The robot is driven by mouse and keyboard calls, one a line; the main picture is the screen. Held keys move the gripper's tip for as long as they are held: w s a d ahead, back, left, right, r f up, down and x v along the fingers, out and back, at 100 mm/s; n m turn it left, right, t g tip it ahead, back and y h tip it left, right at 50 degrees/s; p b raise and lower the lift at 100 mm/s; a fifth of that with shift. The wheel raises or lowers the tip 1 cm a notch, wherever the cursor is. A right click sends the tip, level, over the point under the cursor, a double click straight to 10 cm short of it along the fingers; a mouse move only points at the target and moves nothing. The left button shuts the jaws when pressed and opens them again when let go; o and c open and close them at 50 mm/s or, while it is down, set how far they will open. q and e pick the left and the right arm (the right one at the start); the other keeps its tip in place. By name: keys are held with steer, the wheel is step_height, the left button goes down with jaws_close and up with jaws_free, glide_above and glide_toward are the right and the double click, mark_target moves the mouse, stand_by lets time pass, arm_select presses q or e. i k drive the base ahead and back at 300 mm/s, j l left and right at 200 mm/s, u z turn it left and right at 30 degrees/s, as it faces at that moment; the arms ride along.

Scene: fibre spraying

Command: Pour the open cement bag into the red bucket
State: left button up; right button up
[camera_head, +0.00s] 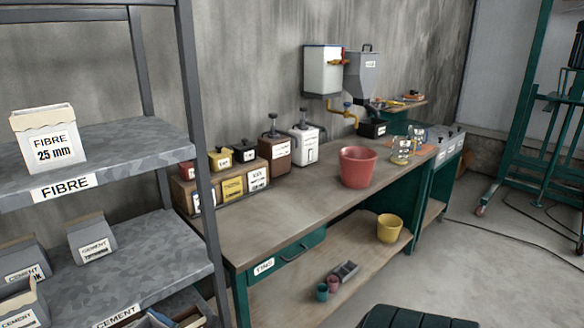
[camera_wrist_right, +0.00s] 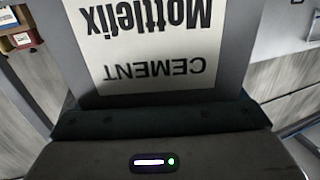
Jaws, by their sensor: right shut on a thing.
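The red bucket (camera_head: 358,167) stands upright on the workbench, and its inside looks empty from here. In the right wrist view, a grey cement bag (camera_wrist_right: 230,75) fills the middle, with a white label reading CEMENT and Mottlefix upside down. My right gripper (camera_wrist_right: 160,118) is shut on this bag. The bag's top is out of view, so I cannot tell whether it is open. Neither the right gripper nor the held bag shows in the head view. My left gripper is not in view.
A shelf rack (camera_head: 120,150) on the left holds a fibre box (camera_head: 48,138) and several cement bags (camera_head: 92,238). On the workbench (camera_head: 300,215) stand dispensers (camera_head: 274,145) and glass jars (camera_head: 402,150), the jars close right of the bucket. A yellow bucket (camera_head: 389,228) is on the lower shelf.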

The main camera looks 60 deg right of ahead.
mark_target(356, 163)
steer(key=i+z, duration=0.1)
steer(key=z, duration=0.75)
steer(key=i+j+z, duration=0.1)
steer(key=z, duration=0.35)
steer(key=i+j+z, duration=0.1)
steer(key=z, duration=0.3)
steer(key=j+z, duration=0.1)
steer(key=z, duration=0.35)
steer(key=i+j+z, duration=0.1)
steer(key=z, duration=0.3)
